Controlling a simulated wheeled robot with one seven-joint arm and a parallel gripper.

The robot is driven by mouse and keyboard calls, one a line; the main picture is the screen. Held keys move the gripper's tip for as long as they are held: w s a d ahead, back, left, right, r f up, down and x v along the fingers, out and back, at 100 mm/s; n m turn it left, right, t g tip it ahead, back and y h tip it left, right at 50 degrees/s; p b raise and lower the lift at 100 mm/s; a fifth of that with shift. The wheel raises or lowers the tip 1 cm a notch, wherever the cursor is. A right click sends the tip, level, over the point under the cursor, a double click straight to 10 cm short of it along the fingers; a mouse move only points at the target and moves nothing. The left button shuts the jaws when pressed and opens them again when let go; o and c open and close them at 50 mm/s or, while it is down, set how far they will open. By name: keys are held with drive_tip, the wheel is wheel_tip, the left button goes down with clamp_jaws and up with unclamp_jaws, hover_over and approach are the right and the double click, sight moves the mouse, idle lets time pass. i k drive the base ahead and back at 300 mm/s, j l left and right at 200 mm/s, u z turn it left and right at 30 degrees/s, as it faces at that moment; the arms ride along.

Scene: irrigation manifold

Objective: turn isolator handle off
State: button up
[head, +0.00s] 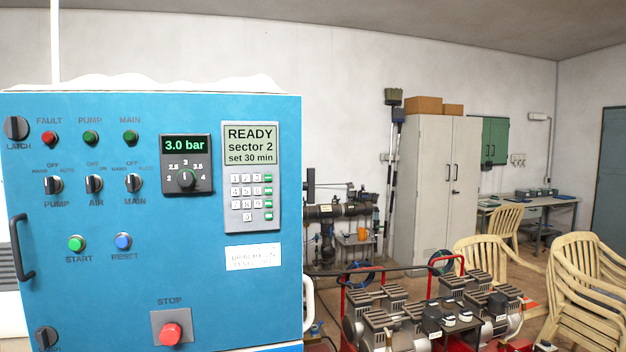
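No part labelled as an isolator handle shows in the head view; it may be hidden or out of frame. The blue control cabinet (120,280) fills the left side. Its front has PUMP (53,184), AIR (94,183) and MAIN (133,182) selector switches, all with OFF marked above. A black latch knob (16,128) sits at the upper left and another latch (47,339) at the lower left. A black pull handle (22,248) is on the left edge. My gripper is not in view.
The cabinet also has a red STOP button (170,334), a pressure dial (187,179) under a 3.0 bar readout and a READY display (250,144). Compressors (390,325) stand on the floor to the right. Stacked chairs (585,290) and a grey locker (435,190) are farther right.

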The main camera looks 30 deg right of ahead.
sight(309, 186)
drive_tip(key=i+l+u, duration=0.15)
drive_tip(key=l, duration=0.4)
drive_tip(key=i+l+u, duration=0.1)
drive_tip(key=l, duration=0.4)
drive_tip(key=i+l+u, duration=0.15)
drive_tip(key=l, duration=0.45)
drive_tip(key=i+l+u, duration=0.15)
drive_tip(key=l, duration=0.4)
drive_tip(key=k, duration=0.05)
